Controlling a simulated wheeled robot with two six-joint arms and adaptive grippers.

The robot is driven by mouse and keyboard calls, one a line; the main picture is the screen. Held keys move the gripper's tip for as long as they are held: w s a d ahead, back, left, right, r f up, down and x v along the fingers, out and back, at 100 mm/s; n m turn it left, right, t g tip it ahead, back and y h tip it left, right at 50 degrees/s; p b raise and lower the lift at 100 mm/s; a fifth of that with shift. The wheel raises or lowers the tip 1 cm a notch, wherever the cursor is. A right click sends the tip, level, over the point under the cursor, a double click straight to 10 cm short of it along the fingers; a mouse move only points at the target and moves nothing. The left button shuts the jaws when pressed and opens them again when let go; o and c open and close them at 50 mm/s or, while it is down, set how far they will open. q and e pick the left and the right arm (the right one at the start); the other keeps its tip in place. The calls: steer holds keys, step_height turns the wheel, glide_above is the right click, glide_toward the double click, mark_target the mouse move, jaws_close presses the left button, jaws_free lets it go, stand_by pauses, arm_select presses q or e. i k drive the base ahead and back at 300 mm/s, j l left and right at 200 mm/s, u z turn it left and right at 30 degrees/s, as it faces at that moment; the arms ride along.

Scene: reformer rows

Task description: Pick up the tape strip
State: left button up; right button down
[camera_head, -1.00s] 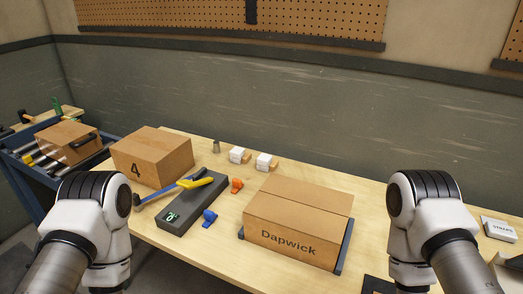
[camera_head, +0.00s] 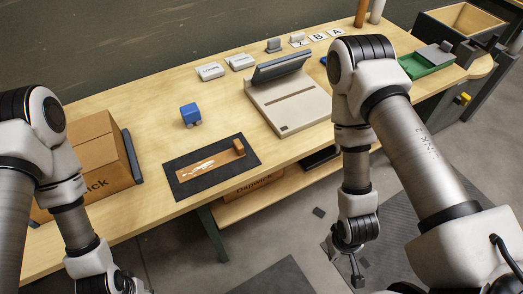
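A flat brown strip with a ragged white patch (camera_head: 203,165), which looks like the tape strip, lies on a dark mat (camera_head: 186,188) near the table's front edge. A small brown block (camera_head: 239,147) stands at its right end. My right gripper (camera_head: 356,274) hangs below the table's front edge, right of the mat and apart from it; its opening is too small to judge. My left gripper (camera_head: 132,287) is at the bottom edge, in front of the table, with its fingertips largely cut off. Neither gripper is near the strip, and I see nothing held.
A cardboard box (camera_head: 97,150) stands left on the table (camera_head: 150,135). A blue tape dispenser-like item (camera_head: 190,115) is behind the mat. A beige device with a dark screen (camera_head: 290,104) stands right of the mat. A green tray (camera_head: 425,65) is farther right. A lower shelf holds another box (camera_head: 252,186).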

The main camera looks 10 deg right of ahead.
mark_target(198, 168)
steer(key=l+u, duration=0.1)
steer(key=l, duration=0.5)
steer(key=i+l+u, duration=0.2)
steer(key=l, duration=0.6)
steer(key=i+l+u, duration=0.15)
steer(key=l, duration=0.65)
steer(key=l+u, duration=0.2)
steer(key=l, duration=0.65)
